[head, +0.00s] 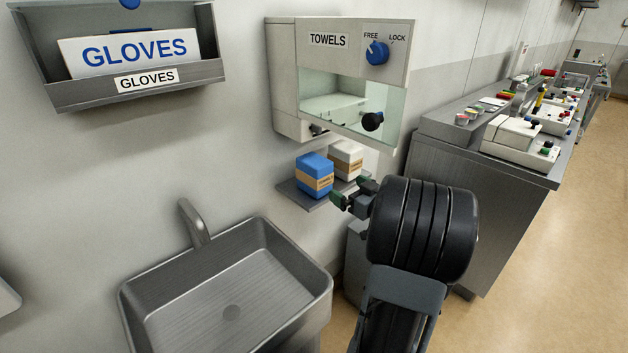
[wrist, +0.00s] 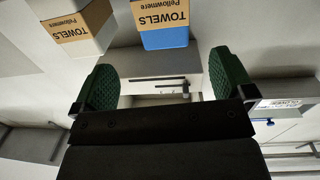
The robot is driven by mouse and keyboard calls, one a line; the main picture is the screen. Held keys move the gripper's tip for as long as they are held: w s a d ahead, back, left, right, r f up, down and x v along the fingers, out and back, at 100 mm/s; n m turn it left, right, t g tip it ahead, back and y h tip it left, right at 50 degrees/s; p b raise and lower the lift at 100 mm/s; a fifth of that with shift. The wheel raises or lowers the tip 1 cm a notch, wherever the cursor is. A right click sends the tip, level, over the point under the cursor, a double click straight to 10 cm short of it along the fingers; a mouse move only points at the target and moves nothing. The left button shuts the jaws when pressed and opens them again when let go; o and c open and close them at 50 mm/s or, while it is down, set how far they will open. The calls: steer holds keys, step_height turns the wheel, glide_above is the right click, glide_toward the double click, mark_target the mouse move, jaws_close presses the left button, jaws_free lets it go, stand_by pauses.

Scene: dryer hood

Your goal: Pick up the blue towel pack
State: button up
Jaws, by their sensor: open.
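The blue towel pack (head: 314,176) stands on a small grey wall shelf (head: 297,194) under the towel dispenser, with a tan label band. It also shows at the top middle of the wrist view (wrist: 163,24), its label reading upside down. A white towel pack (head: 346,158) stands beside it to the right; in the wrist view it is at the upper left (wrist: 77,27). My gripper (head: 352,192) is at the front right of the shelf, close to the packs. Its green-padded fingers (wrist: 158,85) are apart with nothing between them. The blue pack lies beyond the fingertips.
The towel dispenser (head: 340,75), with a blue FREE/LOCK knob (head: 377,52) and a clear front, hangs just above the shelf. A metal sink (head: 230,285) with a tap (head: 193,223) is below left. A steel counter (head: 490,180) with devices is at the right. A gloves holder (head: 130,85) is upper left.

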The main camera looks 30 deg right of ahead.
mark_target(326, 177)
steer(key=shift+y, duration=0.5)
steer(key=w, duration=0.4)
steer(key=w+a, duration=0.1)
steer(key=w, duration=0.1)
steer(key=shift+w+f, duration=0.25)
steer(key=shift+w, duration=0.15)
steer(key=shift+w+a+f+p, duration=0.1)
steer(key=shift+w+a+p, duration=0.1)
steer(key=shift+w, duration=1.3)
steer(key=shift+w+a+f+p, duration=0.1)
steer(key=shift+w+a, duration=0.05)
steer(key=shift+w, duration=1.3)
steer(key=c, duration=1)
